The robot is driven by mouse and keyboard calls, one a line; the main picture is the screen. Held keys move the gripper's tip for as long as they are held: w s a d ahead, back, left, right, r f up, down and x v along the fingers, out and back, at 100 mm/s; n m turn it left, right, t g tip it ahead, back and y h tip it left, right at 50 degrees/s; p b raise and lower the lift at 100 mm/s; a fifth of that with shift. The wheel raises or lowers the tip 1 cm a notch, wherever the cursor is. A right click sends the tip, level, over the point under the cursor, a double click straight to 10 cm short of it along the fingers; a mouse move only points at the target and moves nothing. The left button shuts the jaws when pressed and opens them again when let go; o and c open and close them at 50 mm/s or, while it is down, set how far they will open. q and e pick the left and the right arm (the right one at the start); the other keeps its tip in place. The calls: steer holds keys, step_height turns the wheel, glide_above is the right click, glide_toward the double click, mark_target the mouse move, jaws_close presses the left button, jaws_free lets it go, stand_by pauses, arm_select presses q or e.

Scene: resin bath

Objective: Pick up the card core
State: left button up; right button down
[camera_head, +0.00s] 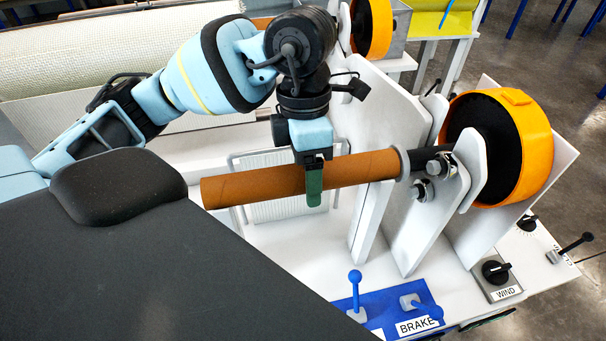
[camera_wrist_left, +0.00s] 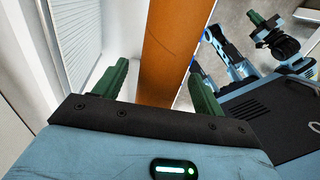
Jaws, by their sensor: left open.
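The card core (camera_head: 240,188) is a brown tube lying roughly level, its free end at left and its right end at a pale flange on a dark shaft. My left gripper (camera_head: 314,186) reaches down over its middle, with one green finger visible in front of it. In the left wrist view the card core (camera_wrist_left: 168,50) runs between the two open green fingers (camera_wrist_left: 155,82), with a gap showing on each side. My right gripper (camera_wrist_left: 264,22) appears at the upper right of that view, too small to judge its jaws.
White upright plates (camera_head: 385,125) and an orange-rimmed wheel (camera_head: 525,140) stand right of the core. A blue brake panel (camera_head: 385,308) with levers and a WIND knob (camera_head: 496,271) are in front. A pale ribbed panel (camera_head: 275,210) is behind and below the core.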

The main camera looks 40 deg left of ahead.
arm_select(q)
steer(key=shift+f, duration=0.15)
steer(key=c, duration=1.1)
steer(key=shift+c, duration=0.2)
steer(key=shift+r, duration=0.8)
step_height(320, 180, up, 2)
steer(key=shift+r, duration=0.15)
steer(key=s+d+r, duration=0.1)
steer(key=s+d, duration=0.9)
steer(key=d, duration=0.2)
steer(key=shift+s, duration=0.35)
